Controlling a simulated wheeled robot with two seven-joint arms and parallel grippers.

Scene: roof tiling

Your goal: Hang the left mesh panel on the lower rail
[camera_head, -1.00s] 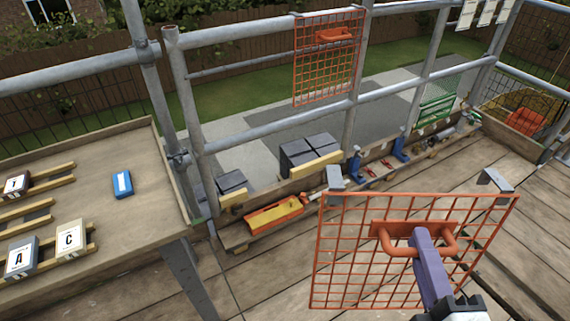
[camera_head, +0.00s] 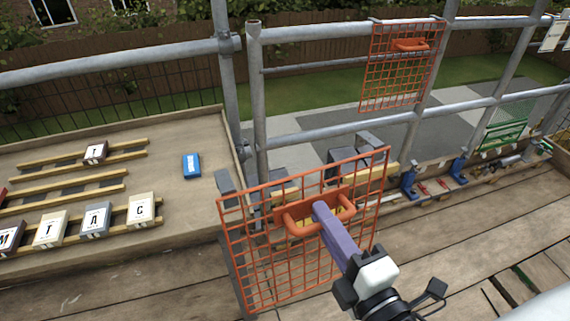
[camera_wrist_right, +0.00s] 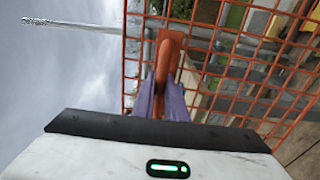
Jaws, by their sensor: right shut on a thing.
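An orange mesh panel (camera_head: 255,250) with hooks along its top edge is held up in front of me by its orange handle. My right gripper (camera_head: 322,215) is shut on that handle. The right wrist view also shows the purple fingers (camera_wrist_right: 163,98) on the handle (camera_wrist_right: 168,60), with the mesh behind. A second orange mesh panel (camera_head: 385,90) hangs from the upper rail (camera_head: 330,30). The lower rail (camera_head: 340,124) runs below it, behind and above the held panel, apart from it. My left gripper is not in view.
A wooden table (camera_head: 185,245) at left bears lettered blocks on wooden strips and a blue box (camera_head: 192,166). An upright post (camera_head: 258,100) stands beside it. A plank with tools (camera_head: 430,185) lies along the deck edge. A green mesh panel (camera_head: 505,125) is at right.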

